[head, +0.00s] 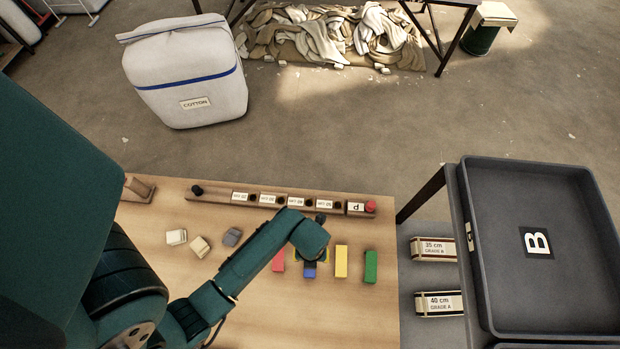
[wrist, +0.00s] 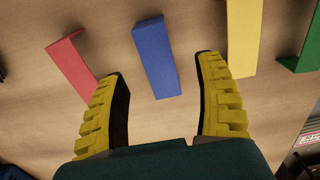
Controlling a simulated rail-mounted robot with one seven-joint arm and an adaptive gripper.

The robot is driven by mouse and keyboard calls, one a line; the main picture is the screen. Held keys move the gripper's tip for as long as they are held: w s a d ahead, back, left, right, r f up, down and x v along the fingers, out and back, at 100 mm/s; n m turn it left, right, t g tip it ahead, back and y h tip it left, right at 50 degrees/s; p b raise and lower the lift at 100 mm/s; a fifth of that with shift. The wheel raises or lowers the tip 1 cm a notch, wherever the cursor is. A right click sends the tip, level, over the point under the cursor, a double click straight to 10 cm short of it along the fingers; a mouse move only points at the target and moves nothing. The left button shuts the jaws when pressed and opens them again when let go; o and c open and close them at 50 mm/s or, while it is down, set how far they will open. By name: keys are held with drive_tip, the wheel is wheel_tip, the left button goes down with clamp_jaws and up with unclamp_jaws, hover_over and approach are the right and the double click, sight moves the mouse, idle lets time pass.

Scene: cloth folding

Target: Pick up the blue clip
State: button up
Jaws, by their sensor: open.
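The blue clip (head: 309,270) lies on the wooden table in a row of coloured clips, partly hidden by my gripper in the head view. In the wrist view the blue clip (wrist: 157,58) lies ahead of my gripper (wrist: 160,65), with its near end between the two yellow-padded fingers. The fingers are spread apart and empty. I cannot tell the gripper's exact height above the table.
A red clip (head: 278,260) lies left of the blue one; yellow (head: 341,261) and green (head: 371,266) clips lie to its right. A wooden rack (head: 222,196) runs behind them. Several small pale and grey blocks (head: 199,247) lie at left. A dark tray (head: 480,260) stands at right.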

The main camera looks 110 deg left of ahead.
drive_tip(key=f, duration=0.5)
drive_tip(key=shift+d+b, duration=0.3)
drive_tip(key=shift+d, duration=0.1)
drive_tip(key=shift+r, duration=0.1)
drive_tip(key=c, duration=0.9)
